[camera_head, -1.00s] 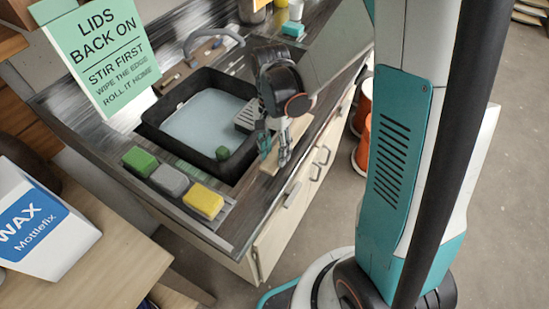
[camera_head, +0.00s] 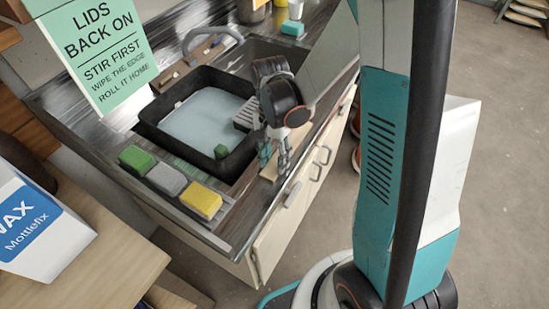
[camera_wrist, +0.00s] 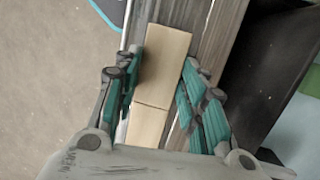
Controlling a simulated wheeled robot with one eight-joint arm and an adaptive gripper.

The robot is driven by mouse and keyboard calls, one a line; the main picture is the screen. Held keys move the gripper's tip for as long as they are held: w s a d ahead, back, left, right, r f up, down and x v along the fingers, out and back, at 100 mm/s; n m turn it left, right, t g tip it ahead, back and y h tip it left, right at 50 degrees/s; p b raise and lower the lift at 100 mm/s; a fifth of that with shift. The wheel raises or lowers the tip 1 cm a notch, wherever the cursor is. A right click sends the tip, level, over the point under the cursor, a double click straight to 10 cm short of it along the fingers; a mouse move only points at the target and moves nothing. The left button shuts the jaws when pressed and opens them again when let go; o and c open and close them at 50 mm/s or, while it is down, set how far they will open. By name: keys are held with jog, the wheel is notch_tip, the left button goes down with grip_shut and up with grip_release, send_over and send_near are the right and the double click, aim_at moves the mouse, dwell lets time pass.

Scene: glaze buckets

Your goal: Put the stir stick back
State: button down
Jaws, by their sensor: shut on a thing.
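The stir stick (camera_wrist: 167,62) is a pale wooden, flat piece between the fingers of my gripper (camera_wrist: 158,92) in the wrist view. A cross line shows partway along it. My gripper is shut on it, teal pads on both sides. In the head view my gripper (camera_head: 274,158) points down over the counter's front edge, right of the dark basin, and a bit of the pale stick (camera_head: 268,172) shows beside the fingertips. Most of the stick is hidden there by the fingers and arm. I cannot tell whether it touches the counter.
A dark basin (camera_head: 150,130) of pale liquid sits on the counter, with green (camera_head: 137,159), grey (camera_head: 166,180) and yellow (camera_head: 201,201) sponges in front. A green sign (camera_head: 97,48) stands behind, a wax box (camera_head: 35,225) at left. Drawer handles (camera_head: 293,194) line the counter front.

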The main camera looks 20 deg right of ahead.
jog(key=c, duration=1)
grip_release()
jog(key=shift+f, duration=0.1)
jog(key=a+p+v, duration=0.1)
jog(key=p+v, duration=0.4)
jog(key=v, duration=0.8)
jog(key=s+r+n+t, duration=1)
jog(key=r, duration=0.2)
jog(key=shift+r+n+h, duration=0.2)
jog(key=shift+n+h, duration=0.2)
